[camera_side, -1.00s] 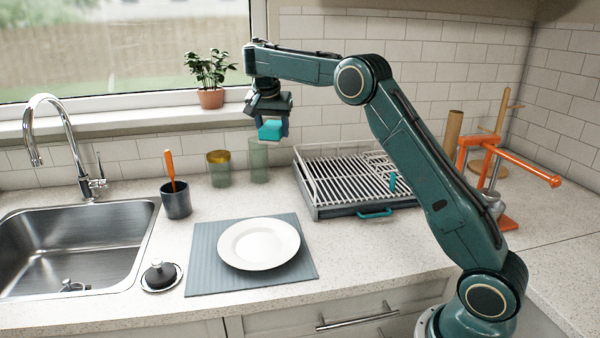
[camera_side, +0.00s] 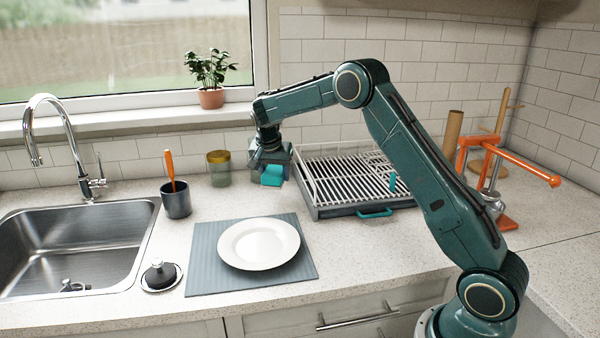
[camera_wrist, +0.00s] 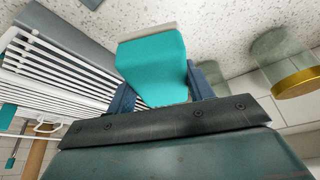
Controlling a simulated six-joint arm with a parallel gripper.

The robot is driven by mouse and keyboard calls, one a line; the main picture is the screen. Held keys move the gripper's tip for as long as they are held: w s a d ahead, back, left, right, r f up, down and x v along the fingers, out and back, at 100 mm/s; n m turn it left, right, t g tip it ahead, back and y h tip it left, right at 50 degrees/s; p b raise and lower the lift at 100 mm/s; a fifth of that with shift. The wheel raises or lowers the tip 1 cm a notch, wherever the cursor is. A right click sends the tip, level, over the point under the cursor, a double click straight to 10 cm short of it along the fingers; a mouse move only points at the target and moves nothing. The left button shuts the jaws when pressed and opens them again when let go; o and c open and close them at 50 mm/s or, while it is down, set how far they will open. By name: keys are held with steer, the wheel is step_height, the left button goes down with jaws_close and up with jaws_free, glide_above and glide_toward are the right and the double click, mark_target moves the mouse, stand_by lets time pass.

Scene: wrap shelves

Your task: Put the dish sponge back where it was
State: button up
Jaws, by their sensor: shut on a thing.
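The dish sponge (camera_side: 272,175) is a teal block. My gripper (camera_side: 271,172) is shut on it, in the air between the glass jar and the dish rack in the side view. In the wrist view the sponge (camera_wrist: 152,68) sits between the two blue fingers, with a pale layer along its far edge. The side view does not make clear how high the sponge is above the counter.
The dish rack (camera_side: 313,213) stands right of my gripper, with a teal handle at its front. A gold-topped jar (camera_side: 219,170) stands left of it. A white plate (camera_side: 260,244) lies on a grey mat (camera_side: 205,270). A dark cup (camera_side: 176,203) stands near the sink (camera_side: 60,245).

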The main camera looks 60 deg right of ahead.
mark_target(272, 174)
steer(key=shift+f, duration=3.3)
steer(key=shift+f, duration=0.15)
steer(key=o, duration=0.9)
steer(key=shift+o, duration=0.2)
steer(key=v, duration=1.1)
steer(key=shift+a+r, duration=0.25)
steer(key=shift+r, duration=0.4)
steer(key=shift+s, duration=0.1)
